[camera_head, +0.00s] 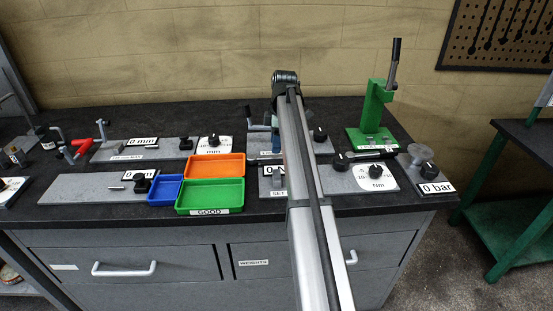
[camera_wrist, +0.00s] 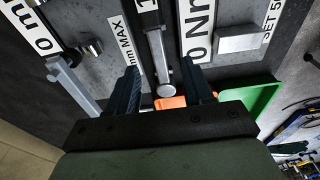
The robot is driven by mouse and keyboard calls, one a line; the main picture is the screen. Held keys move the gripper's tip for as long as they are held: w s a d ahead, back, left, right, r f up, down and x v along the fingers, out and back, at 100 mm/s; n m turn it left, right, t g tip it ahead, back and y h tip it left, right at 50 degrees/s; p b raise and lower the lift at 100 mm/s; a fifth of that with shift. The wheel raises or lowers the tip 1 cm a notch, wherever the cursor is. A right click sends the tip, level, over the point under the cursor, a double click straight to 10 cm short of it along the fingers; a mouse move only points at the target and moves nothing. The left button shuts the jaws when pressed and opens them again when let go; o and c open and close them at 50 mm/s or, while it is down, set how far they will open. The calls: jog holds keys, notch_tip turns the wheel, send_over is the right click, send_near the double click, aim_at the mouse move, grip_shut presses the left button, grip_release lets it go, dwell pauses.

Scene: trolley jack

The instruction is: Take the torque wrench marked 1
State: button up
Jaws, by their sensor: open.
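In the wrist view, a grey metal bar with a round end (camera_wrist: 166,90), which looks like a torque wrench, runs up the picture. A white label (camera_wrist: 147,5) at its top is cut off by the frame, so I cannot read its number for certain. My gripper (camera_wrist: 161,72) is open, with one dark finger on each side of the bar in the picture. I see no finger clearly touching it, and the height between them is hard to tell. In the head view my arm covers the middle of the bench and hides the jaws and most of this bar.
An orange tray (camera_head: 217,167), a green tray marked GOOD (camera_head: 210,196) and a blue tray (camera_head: 165,189) stand left of my arm. A green lever press (camera_head: 374,105) stands at the back right. A 0 Nm display (camera_wrist: 199,30) lies close right of the bar.

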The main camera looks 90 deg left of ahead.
aim_at(275, 157)
jog(key=shift+a+f, duration=0.1)
jog(key=shift+f, duration=2.5)
jog(key=shift+c, duration=0.3)
grip_shut()
